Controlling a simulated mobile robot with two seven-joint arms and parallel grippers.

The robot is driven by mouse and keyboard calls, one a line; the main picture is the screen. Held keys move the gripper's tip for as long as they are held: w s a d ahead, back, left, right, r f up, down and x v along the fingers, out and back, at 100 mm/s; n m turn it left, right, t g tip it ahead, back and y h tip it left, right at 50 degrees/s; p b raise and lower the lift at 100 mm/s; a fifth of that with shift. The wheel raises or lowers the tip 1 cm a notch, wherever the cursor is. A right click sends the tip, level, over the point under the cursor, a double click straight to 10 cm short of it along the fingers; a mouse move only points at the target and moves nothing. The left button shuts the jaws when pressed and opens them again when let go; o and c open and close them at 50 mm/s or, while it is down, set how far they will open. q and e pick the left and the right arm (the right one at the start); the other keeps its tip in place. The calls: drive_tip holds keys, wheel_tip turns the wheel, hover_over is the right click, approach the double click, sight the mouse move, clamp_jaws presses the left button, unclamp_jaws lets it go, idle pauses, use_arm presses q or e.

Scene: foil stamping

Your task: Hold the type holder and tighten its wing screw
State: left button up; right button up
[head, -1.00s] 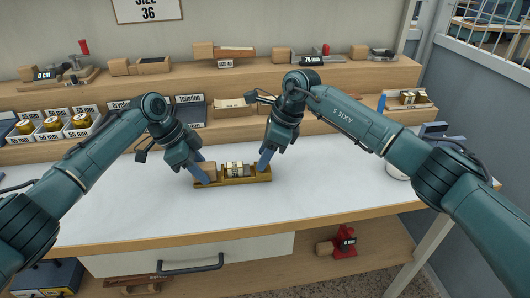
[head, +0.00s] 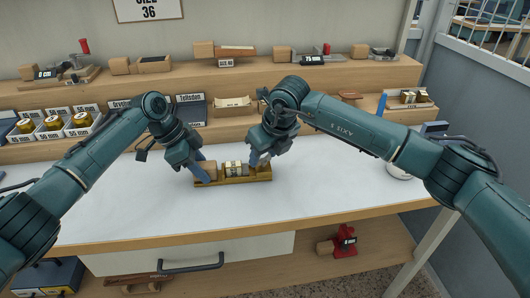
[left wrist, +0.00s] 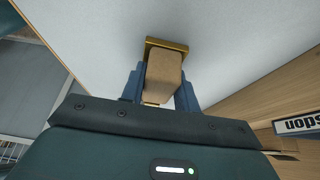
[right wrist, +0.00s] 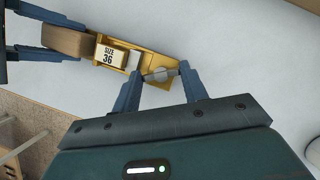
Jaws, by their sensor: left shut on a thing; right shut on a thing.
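The type holder is a brass tray with a wooden handle block at its left end, lying on the white table in the head view (head: 232,180). Its brass body also shows in the right wrist view (right wrist: 175,88). My left gripper (head: 202,172) is shut on the wooden handle (left wrist: 164,75). Pale type marked "SIZE 36" (right wrist: 109,53) sits in the holder. The wing screw (right wrist: 160,74) is at the holder's right end, and my right gripper (right wrist: 160,84) is shut on it. In the head view the right fingers partly hide that end.
The white tabletop (head: 310,190) is clear around the holder. A wooden shelf (head: 240,72) behind carries tools, labelled boxes and other holders. A drawer handle (head: 190,264) is below the table's front edge. A red item (head: 345,242) stands on the lower shelf.

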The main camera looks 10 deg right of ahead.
drive_tip(key=m+h, duration=0.1)
drive_tip(key=m, duration=0.1)
drive_tip(key=m+h, duration=0.1)
drive_tip(key=m, duration=0.2)
drive_tip(key=shift+a+m+t, duration=0.15)
drive_tip(key=shift+m+t, duration=0.15)
drive_tip(key=shift+t, duration=0.1)
idle(0.3)
drive_tip(key=o, duration=1)
drive_tip(key=shift+r, duration=0.1)
use_arm(q)
drive_tip(key=o, duration=1.1)
drive_tip(key=shift+c, duration=0.2)
use_arm(e)
drive_tip(key=v, duration=1.2)
